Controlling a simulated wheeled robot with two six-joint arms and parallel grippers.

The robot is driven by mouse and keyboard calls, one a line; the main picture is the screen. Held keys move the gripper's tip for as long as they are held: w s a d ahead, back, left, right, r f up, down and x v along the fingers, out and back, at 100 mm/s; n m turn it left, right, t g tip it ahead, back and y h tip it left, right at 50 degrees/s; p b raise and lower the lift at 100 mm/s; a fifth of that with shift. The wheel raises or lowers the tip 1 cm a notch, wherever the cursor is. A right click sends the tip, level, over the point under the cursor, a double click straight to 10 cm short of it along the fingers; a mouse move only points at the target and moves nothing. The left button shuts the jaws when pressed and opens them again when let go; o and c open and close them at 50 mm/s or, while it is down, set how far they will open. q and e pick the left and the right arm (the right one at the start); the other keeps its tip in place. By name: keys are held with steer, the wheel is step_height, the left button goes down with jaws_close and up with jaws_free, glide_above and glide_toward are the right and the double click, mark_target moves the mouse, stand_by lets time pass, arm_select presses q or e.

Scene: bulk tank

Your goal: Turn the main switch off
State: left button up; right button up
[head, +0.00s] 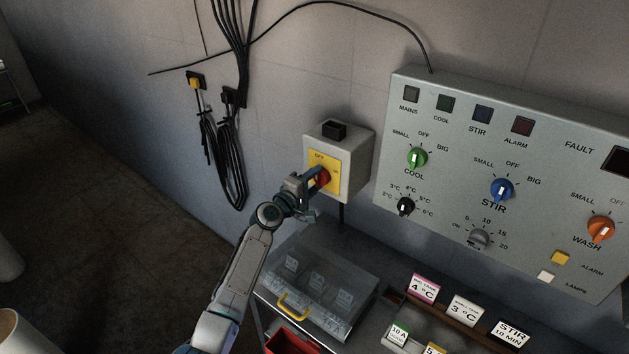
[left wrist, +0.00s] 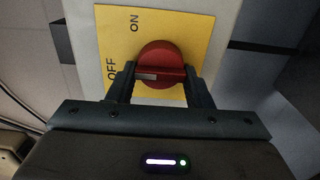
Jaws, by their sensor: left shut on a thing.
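The main switch is a red rotary knob (head: 323,178) on a yellow plate (head: 316,162), on the front of a pale grey wall box (head: 350,165). My left gripper (head: 314,182) is at the knob, in front of the plate. In the left wrist view its two fingers (left wrist: 161,82) are shut on the red knob's handle (left wrist: 162,74), one at each end. There the handle lies level, its white mark at the left end, toward the word OFF; ON is above. In the head view the gripper partly hides the knob. My right gripper is not in view.
A large grey control panel (head: 500,140) with coloured knobs is to the right. Below are a clear-lidded box (head: 330,280) with a yellow handle and several label cards. Black cables (head: 225,140) hang on the wall to the left.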

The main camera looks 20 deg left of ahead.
arm_select(q)
steer(key=o, duration=1)
steer(key=b+v, duration=0.1)
steer(key=v, duration=0.9)
steer(key=shift+s+a, duration=0.15)
steer(key=shift+s, duration=0.25)
